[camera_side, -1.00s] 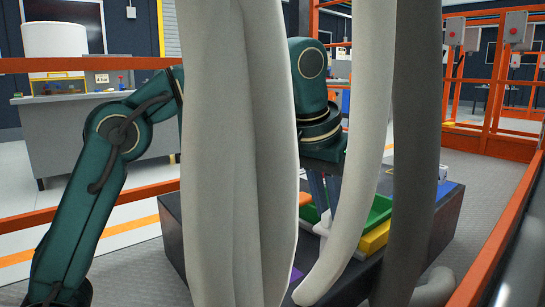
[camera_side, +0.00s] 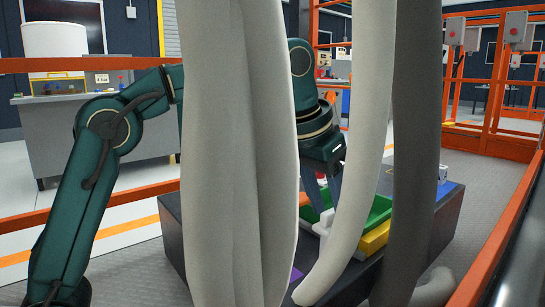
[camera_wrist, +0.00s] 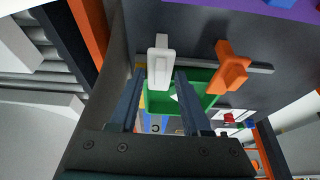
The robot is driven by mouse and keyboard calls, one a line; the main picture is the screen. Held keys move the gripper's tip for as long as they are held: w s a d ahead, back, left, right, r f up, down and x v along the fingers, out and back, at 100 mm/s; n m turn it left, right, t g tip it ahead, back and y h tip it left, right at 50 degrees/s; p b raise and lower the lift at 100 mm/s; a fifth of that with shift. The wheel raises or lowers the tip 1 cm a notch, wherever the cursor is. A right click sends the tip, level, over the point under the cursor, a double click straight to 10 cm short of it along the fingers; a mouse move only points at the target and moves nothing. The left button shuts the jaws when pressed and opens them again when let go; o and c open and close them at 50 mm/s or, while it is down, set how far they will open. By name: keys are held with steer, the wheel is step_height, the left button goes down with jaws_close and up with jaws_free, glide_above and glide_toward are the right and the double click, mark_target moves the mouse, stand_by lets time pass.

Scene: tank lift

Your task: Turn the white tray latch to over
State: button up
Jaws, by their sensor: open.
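My gripper (camera_wrist: 159,78) is open, with one finger on each side of the latch's lower part in the picture; I see no contact. In the side view my gripper (camera_side: 323,190) points down above the tray (camera_side: 380,209), partly hidden by pale hanging tubes. A white piece (camera_side: 324,222) below the fingers looks like the latch, partly covered.
An orange latch (camera_wrist: 230,67) sits right of the white one in the wrist view. A yellow block (camera_side: 375,239) is beside the tray in the side view. A purple piece (camera_wrist: 285,8) is at the wrist view's top edge. Thick pale tubes (camera_side: 235,150) block much of the side view.

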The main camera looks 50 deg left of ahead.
steer(key=shift+v, duration=2.55)
steer(key=s+a+n+t, duration=0.1)
steer(key=s+a, duration=0.4)
steer(key=s, duration=0.4)
steer(key=s+f, duration=0.8)
steer(key=f, duration=0.5)
steer(key=shift+a+f+m, duration=0.25)
steer(key=shift+a+m, duration=0.15)
steer(key=shift+a, duration=0.05)
